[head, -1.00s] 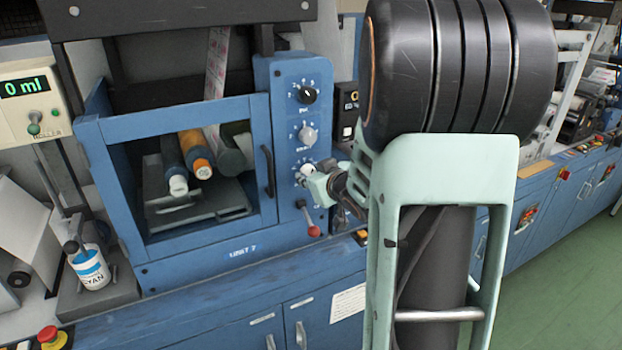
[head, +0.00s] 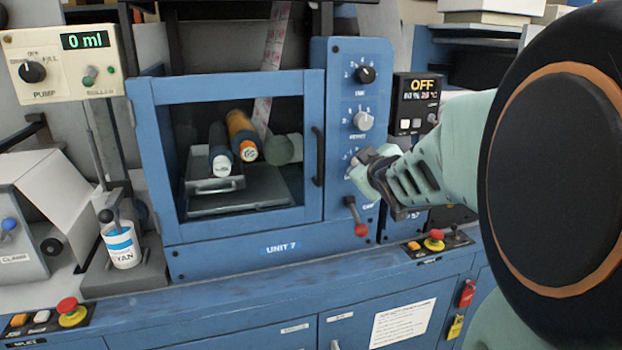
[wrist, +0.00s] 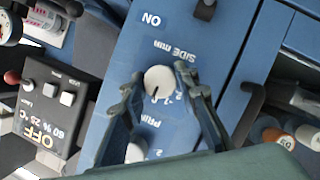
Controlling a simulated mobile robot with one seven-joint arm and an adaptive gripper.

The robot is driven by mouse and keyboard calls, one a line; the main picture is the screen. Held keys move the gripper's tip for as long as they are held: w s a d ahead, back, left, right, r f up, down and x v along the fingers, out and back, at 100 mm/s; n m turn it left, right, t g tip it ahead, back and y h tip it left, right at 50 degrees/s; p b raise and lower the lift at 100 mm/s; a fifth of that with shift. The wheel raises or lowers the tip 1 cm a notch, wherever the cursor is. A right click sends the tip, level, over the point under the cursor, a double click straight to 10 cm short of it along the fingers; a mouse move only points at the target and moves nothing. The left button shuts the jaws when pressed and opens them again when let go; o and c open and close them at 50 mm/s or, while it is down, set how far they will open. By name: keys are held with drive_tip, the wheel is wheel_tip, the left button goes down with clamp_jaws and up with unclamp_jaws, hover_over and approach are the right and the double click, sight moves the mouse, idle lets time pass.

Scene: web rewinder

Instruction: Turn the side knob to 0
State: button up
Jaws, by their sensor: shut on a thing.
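The side knob (wrist: 160,81) is a round white knob with a dark pointer line, on the blue panel (wrist: 150,40). The label "SIDE mm" beside it shows upside down in the wrist view. The pointer line points toward the lower edge of the wrist picture; the small scale figures there are partly hidden and hard to read. My gripper (wrist: 160,85) has one finger on each side of the knob and is shut on it. In the head view my gripper (head: 366,172) is at the lowest knob of the panel and covers most of it.
Above it are a grey knob (head: 363,121) and a black knob (head: 366,75). A red-tipped lever (head: 359,222) hangs close below. A black box reading "OFF" (head: 416,100) stands at the right. The framed window door (head: 150,150) is at the left.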

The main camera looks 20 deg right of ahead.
drive_tip(key=shift+b, duration=0.5)
drive_tip(key=o, duration=1.1)
drive_tip(key=shift+o, duration=0.2)
drive_tip(key=p, duration=0.3)
drive_tip(key=shift+r, duration=0.3)
drive_tip(key=m+y+p, duration=0.1)
drive_tip(key=m+p, duration=0.1)
drive_tip(key=p, duration=0.6)
